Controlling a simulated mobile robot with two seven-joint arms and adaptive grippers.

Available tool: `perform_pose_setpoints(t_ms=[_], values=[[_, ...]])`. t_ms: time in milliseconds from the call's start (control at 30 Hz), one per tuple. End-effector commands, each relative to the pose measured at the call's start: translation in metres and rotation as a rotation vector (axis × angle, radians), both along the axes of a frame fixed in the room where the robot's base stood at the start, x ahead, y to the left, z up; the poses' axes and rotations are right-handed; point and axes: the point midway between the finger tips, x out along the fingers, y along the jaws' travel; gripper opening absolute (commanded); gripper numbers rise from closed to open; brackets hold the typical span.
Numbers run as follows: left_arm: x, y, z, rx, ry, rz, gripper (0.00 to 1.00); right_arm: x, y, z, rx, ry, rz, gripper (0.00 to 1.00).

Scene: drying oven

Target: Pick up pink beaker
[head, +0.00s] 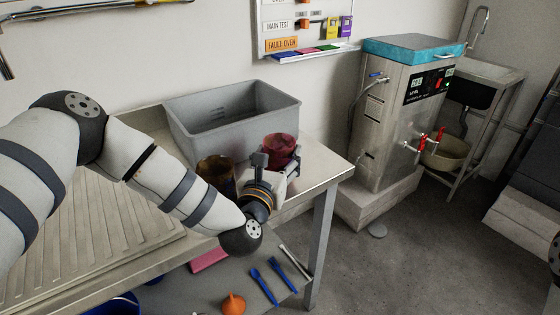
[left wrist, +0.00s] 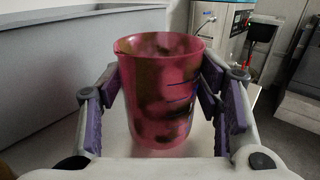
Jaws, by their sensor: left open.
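The pink beaker (head: 280,148) stands upright on the metal bench near its right end. It also fills the middle of the left wrist view (left wrist: 160,90). My left gripper (head: 277,160) is open, with its fingers on either side of the beaker. In the left wrist view, the purple-padded fingers (left wrist: 165,105) flank the beaker, and a gap shows at least on the left side. The gripper hides the beaker's lower part in the head view. My right gripper is not in view.
A dark amber beaker (head: 216,172) stands left of the gripper, close to my arm. A grey bin (head: 232,112) sits behind the pink beaker. The bench (head: 330,166) ends just to the right. A lower shelf (head: 232,285) holds blue tools and an orange funnel.

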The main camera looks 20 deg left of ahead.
Motion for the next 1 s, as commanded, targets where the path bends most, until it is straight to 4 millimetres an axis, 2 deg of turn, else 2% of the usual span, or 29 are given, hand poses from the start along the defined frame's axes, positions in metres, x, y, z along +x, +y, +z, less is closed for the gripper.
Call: perform_pose_setpoints(t_ms=[100, 267, 467, 500, 600, 1000], values=[[0.025, 0.001, -0.001, 0.003, -0.002, 0.002, 0.59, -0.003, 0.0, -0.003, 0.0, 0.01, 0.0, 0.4], [0.047, 0.002, -0.001, 0.003, 0.0, 0.0, 0.59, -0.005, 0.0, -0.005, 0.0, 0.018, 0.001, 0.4], [0.049, 0.002, 0.0, 0.002, 0.0, 0.0, 0.59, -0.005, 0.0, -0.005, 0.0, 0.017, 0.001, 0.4], [0.049, 0.002, 0.0, 0.002, 0.0, 0.0, 0.54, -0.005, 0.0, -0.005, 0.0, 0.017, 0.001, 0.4], [0.049, 0.002, 0.0, 0.002, 0.0, 0.0, 0.32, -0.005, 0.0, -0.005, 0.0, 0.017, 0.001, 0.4], [0.049, 0.002, 0.001, 0.002, -0.001, 0.0, 0.3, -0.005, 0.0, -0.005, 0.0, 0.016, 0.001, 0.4]])
